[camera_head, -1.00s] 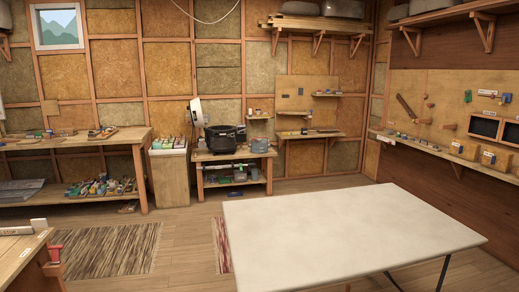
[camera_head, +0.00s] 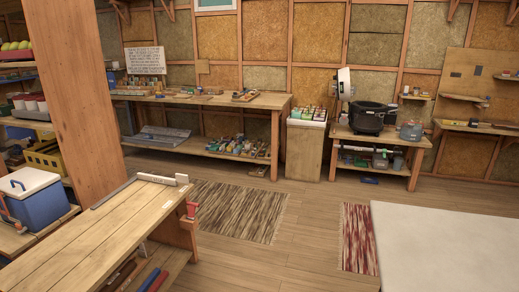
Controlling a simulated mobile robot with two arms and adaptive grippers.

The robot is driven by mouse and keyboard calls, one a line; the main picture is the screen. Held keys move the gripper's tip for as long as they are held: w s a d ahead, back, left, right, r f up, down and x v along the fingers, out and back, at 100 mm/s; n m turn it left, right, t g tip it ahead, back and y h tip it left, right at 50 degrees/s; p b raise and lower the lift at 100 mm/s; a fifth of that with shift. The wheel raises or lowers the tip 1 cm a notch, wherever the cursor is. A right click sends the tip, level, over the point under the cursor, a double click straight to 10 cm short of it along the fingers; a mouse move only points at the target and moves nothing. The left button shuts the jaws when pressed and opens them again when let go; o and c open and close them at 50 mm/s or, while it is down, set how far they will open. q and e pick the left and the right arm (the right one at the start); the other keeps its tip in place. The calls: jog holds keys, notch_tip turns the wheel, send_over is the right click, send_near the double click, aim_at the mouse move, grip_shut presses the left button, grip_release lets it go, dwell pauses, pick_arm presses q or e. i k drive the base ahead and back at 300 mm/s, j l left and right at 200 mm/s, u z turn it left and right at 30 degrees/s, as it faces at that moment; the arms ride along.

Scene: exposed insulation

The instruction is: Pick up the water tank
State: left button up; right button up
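I cannot tell for sure which thing is the water tank. A grey, clear-looking container (camera_head: 411,131) stands on a small wooden bench (camera_head: 380,138) at the back, beside a black round pot-like vessel (camera_head: 369,118). A blue box with a white lid (camera_head: 34,198), like a cooler, stands on a low shelf at the left edge. Neither of my grippers is in view.
A wooden workbench (camera_head: 100,235) fills the front left, with a wooden post (camera_head: 75,80) behind it. A white table (camera_head: 450,245) is at the front right. Open floor (camera_head: 300,230) with two rugs lies between them. A long bench (camera_head: 215,100) lines the back wall.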

aim_at(414, 134)
jog(key=i+z, duration=0.15)
jog(key=i, duration=0.45)
jog(key=i+z, duration=0.15)
jog(key=i, duration=0.45)
jog(key=i+j+z, duration=0.1)
jog(key=i, duration=0.5)
jog(key=i+j+z, duration=0.15)
jog(key=i, duration=0.45)
jog(key=i+j, duration=0.1)
jog(key=i, duration=0.45)
jog(key=i+z, duration=0.1)
jog(key=i, duration=0.4)
jog(key=i+j, duration=0.2)
jog(key=i, duration=0.35)
jog(key=i+j, duration=0.1)
jog(key=i, duration=0.45)
jog(key=z, duration=0.05)
